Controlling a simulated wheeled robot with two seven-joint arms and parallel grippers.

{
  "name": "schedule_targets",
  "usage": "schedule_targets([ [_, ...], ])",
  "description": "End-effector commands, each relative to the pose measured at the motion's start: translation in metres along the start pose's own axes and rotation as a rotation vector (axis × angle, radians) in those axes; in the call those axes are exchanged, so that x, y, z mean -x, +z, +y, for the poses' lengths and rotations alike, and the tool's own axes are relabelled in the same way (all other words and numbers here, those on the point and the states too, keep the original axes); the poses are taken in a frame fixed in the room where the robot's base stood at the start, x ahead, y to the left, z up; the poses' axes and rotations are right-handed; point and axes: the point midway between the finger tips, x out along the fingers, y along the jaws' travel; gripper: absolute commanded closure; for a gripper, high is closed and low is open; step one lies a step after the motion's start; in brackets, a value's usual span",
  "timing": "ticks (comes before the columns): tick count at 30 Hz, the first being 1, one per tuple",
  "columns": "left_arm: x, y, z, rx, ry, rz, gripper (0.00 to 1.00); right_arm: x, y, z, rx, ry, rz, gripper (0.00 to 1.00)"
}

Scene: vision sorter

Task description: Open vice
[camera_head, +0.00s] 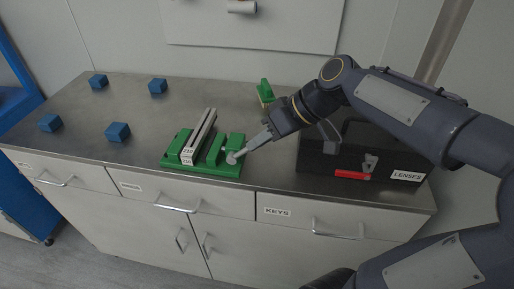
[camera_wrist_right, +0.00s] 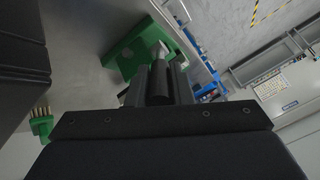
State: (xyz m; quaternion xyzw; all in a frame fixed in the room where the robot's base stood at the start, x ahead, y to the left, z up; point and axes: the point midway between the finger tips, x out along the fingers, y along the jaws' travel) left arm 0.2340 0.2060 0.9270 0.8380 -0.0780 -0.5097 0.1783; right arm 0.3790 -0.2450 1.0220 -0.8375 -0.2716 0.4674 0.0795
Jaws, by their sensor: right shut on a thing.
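The green vice (camera_head: 203,165) stands near the front edge of the steel bench; part of it also shows in the wrist view (camera_wrist_right: 130,48). In the wrist view my right gripper (camera_wrist_right: 160,75) is shut on the vice handle (camera_wrist_right: 160,83), a dark cylinder between the fingers. The fingers partly hide the grip. My left gripper is not in view.
Several blue cubes (camera_head: 118,131) lie on the bench's left side. Bare bench lies behind the vice.

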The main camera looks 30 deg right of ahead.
Motion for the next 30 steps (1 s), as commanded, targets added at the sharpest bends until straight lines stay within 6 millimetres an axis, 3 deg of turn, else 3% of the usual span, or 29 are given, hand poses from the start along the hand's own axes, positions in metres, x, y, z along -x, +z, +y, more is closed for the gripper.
schedule_targets([
  [16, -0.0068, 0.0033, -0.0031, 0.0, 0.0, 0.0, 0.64, 0.0001, 0.0021, 0.0016, -0.002, -0.016, 0.022, 1.0],
  [17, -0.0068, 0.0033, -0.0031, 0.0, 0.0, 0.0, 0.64, 0.0001, 0.0022, 0.0016, -0.002, -0.016, 0.022, 0.78],
  [21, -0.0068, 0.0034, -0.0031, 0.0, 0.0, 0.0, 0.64, 0.0, 0.0023, 0.0016, -0.002, -0.016, 0.021, 0.59],
  [30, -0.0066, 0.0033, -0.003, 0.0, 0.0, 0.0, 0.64, 0.0017, 0.0021, 0.0015, -0.001, -0.015, 0.021, 0.59],
])
